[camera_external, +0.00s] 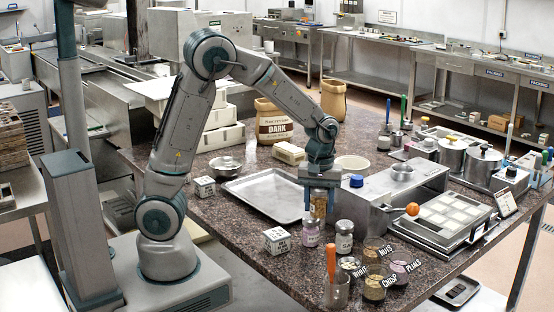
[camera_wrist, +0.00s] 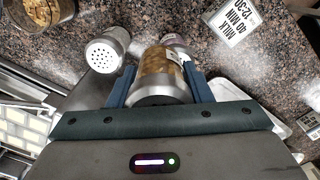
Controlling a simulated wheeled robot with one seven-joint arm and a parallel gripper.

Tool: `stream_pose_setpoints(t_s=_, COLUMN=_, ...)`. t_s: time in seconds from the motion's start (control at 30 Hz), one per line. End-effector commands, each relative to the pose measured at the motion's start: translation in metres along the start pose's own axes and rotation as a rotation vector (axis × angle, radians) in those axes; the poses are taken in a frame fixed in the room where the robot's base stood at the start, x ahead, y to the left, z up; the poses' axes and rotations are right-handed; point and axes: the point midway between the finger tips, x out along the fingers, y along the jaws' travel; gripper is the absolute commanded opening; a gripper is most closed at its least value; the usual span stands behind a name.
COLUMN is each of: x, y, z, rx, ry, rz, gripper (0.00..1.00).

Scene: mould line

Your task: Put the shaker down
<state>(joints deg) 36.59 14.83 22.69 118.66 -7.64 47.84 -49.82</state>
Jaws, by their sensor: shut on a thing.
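My gripper (camera_external: 318,206) is shut on a shaker (camera_external: 319,199) with golden-brown contents and a metal end. In the wrist view the held shaker (camera_wrist: 161,66) sits between the two blue fingers of my gripper (camera_wrist: 160,84), its metal end towards the camera. A shaker with pink contents (camera_external: 310,234) stands on the counter just below the fingertips; a little of it (camera_wrist: 175,41) shows beyond the held one. A shaker with pale contents (camera_external: 344,238) stands to the right, and its perforated lid (camera_wrist: 102,54) shows in the wrist view. The held shaker's lower end is partly hidden by the fingers.
The granite counter (camera_external: 290,262) has small cups of toppings (camera_external: 375,287) and an orange-handled tool in a metal pot (camera_external: 336,292) in front. A label cube (camera_external: 276,240) lies left, an empty tray (camera_external: 262,195) behind. A metal machine (camera_external: 385,196) stands close on the right.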

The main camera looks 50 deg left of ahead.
Motion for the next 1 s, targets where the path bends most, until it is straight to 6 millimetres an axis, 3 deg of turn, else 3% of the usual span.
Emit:
stream_pose_setpoints(t_s=0.53, x=0.007, y=-0.027, z=-0.077, rx=0.439, ry=0.000, rz=0.000, gripper=0.20)
stream_pose_setpoints(t_s=0.83, x=0.029, y=0.000, z=-0.079, rx=0.674, ry=0.000, rz=0.000, gripper=0.20)
stream_pose_setpoints(t_s=1.0, x=0.033, y=-0.014, z=-0.095, rx=0.699, ry=0.000, rz=-0.001, gripper=0.20)
